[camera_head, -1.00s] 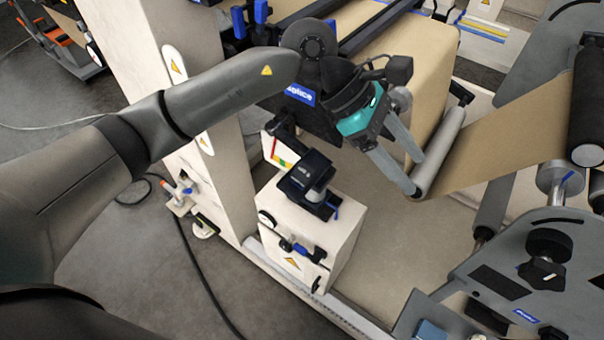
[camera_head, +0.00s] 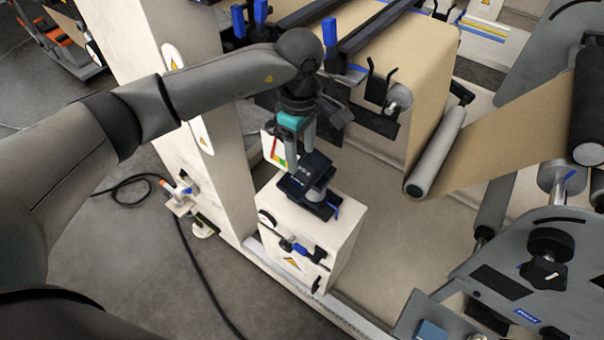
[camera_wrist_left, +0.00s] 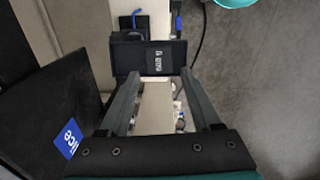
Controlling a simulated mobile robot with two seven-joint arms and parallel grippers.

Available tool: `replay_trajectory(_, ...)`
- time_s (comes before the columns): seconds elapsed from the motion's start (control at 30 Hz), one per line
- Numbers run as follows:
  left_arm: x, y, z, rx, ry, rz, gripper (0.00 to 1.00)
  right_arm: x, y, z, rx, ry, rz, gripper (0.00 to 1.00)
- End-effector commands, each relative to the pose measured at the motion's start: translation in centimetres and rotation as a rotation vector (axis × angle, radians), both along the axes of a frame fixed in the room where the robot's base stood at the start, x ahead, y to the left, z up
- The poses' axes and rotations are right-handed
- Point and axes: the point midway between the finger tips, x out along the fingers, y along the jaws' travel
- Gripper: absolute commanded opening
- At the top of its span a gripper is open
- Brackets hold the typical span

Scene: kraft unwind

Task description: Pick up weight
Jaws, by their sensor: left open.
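The task's weight appears to be the dark block (camera_head: 316,164) with small white lettering, on a dark stand on top of a white box. In the left wrist view the dark block (camera_wrist_left: 150,57) lies just beyond the fingertips. My left gripper (camera_head: 295,150) points down from above, at the block's back left side in the head view. Its two fingers are apart, with nothing between them; they also show in the left wrist view (camera_wrist_left: 161,82). Whether a fingertip touches the block cannot be told. My right gripper is not in view.
The white box (camera_head: 337,245) carries a blue-handled fitting on its front. A white column (camera_head: 215,140) stands to its left. A brown paper web (camera_head: 415,65) and a grey roller (camera_head: 436,152) are to the right. A black cable (camera_head: 195,265) lies on the floor.

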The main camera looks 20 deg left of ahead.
Motion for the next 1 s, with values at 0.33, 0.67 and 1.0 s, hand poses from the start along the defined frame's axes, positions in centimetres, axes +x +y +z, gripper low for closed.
replay_trajectory(0.33, 0.0, 0.1, -3.5, 0.0, 0.004, 0.002, 0.65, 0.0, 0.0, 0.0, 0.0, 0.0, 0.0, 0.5)
replay_trajectory(0.67, 0.3, 0.1, -6.2, 0.0, -0.001, -0.001, 0.65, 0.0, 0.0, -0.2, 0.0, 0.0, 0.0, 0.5)
replay_trajectory(1.0, 0.3, 0.1, -6.1, -0.001, -0.001, -0.001, 0.42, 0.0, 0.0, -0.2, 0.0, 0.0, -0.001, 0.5)
